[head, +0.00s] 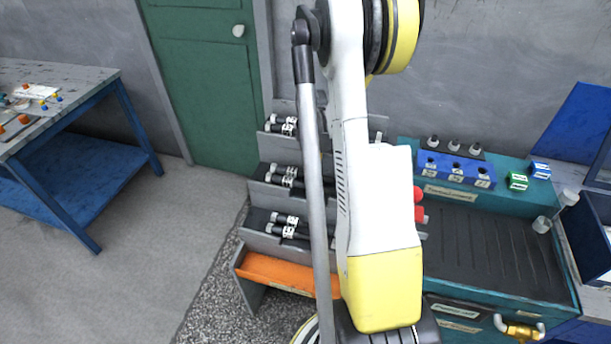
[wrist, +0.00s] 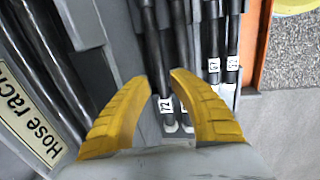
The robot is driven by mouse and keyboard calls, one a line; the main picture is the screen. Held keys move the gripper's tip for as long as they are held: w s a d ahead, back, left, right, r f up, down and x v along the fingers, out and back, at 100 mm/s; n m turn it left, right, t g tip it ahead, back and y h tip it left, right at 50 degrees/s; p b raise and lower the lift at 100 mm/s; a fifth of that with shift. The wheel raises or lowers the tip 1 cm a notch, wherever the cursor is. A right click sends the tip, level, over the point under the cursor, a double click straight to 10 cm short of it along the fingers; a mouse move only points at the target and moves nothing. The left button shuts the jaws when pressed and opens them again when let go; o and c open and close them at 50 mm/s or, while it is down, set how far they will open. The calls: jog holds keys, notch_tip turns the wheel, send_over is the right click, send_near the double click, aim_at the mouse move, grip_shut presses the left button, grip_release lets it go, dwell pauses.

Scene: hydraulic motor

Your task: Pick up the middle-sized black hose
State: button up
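Black hoses with white labels and pale end fittings lie on three shelves of a grey hose rack. In the head view, the middle-shelf hoses (head: 287,170) lie between an upper pair (head: 278,128) and a lower pair (head: 287,222). My gripper (wrist: 161,78) shows in the wrist view with two yellow fingers apart. A labelled black hose (wrist: 158,60) passes through the gap between the fingertips, and I cannot tell whether they touch it. A second hose (wrist: 181,45) runs just right of it. My gripper is hidden behind my arm in the head view.
In the wrist view, thicker hoses (wrist: 45,60) lie left by a "Hose rack" sign (wrist: 25,122), and more hoses (wrist: 233,40) lie right. An orange bottom tray (head: 270,270) fronts the rack. A teal workbench (head: 545,270) stands right, a blue-framed table (head: 75,75) left.

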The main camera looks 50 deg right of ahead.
aim_at(314, 176)
jog(key=f+b, duration=0.1)
jog(key=f, duration=0.1)
jog(key=d+f+b, duration=0.1)
jog(key=f, duration=0.2)
jog(key=w+f+b, duration=0.1)
jog(key=f, duration=0.1)
jog(key=shift+d+f+b, duration=0.2)
jog(key=shift+f+b, duration=0.05)
jog(key=shift+b, duration=0.05)
jog(key=shift+r, duration=0.1)
grip_shut()
